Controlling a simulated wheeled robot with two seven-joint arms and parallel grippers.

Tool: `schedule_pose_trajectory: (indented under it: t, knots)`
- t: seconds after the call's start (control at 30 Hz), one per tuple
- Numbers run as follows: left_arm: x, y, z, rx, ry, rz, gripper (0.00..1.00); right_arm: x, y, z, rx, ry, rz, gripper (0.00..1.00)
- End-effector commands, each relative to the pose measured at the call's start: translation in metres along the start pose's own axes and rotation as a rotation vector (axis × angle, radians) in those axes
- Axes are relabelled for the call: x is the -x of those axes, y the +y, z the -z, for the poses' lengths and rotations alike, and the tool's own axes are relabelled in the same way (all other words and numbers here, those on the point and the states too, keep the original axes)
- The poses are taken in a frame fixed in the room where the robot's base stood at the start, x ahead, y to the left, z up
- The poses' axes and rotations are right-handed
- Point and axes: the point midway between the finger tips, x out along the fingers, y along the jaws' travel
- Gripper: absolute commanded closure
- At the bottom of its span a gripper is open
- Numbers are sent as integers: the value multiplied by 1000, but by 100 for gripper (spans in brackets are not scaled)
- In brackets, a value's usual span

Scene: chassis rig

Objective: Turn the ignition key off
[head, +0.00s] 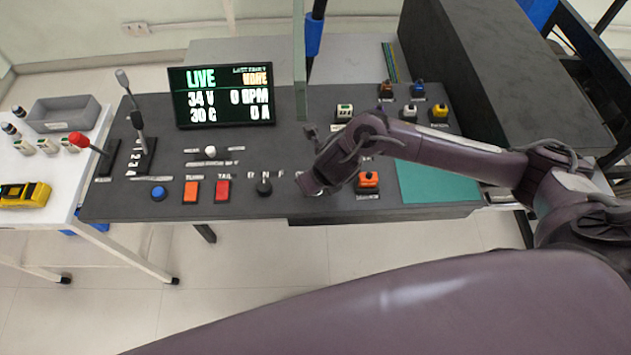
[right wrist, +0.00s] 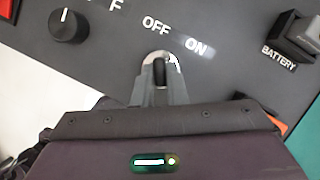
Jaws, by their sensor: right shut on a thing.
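The ignition key (right wrist: 159,72) shows in the right wrist view as a small dark piece between my fingertips, with the OFF label just above it and the ON label to its upper right. My right gripper (right wrist: 159,80) is shut on it. The key's grip looks roughly in line with the wrist view's vertical, towards OFF, but its exact angle is partly hidden by the fingers. In the head view my right gripper (head: 308,186) reaches down to the front part of the dark console (head: 330,207), and its wrist hides the key. My left gripper is not in view.
A black rotary knob (head: 264,187) is left of my right gripper, beside red TAIL (head: 222,190) and orange (head: 191,192) switches. An orange battery switch (head: 368,180) is to the right. A lit display (head: 222,97) reading LIVE stands behind. A green mat (head: 440,183) lies at right.

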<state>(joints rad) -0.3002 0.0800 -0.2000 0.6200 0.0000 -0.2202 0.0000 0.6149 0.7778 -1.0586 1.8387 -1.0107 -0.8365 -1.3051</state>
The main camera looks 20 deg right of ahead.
Motion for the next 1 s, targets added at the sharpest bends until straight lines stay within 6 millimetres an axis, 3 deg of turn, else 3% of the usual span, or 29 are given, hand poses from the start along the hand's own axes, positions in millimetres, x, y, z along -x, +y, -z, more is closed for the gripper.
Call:
schedule_pose_trajectory:
  t: [0.33, 0.37, 0.5, 0.83, 1.0]
  knots:
    - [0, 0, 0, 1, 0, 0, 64, 0, 0, 2, 7, 4, -2, 100]
    - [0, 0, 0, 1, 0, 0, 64, 0, 0, 2, 7, 4, -2, 86]
    - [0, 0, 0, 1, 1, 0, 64, 0, 0, 1, 5, 3, -1, 67]
    - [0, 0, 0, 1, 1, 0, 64, 3, 0, 0, 4, 0, -2, 66]
    - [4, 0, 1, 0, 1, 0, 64, 26, 0, -1, 6, -3, -2, 66]
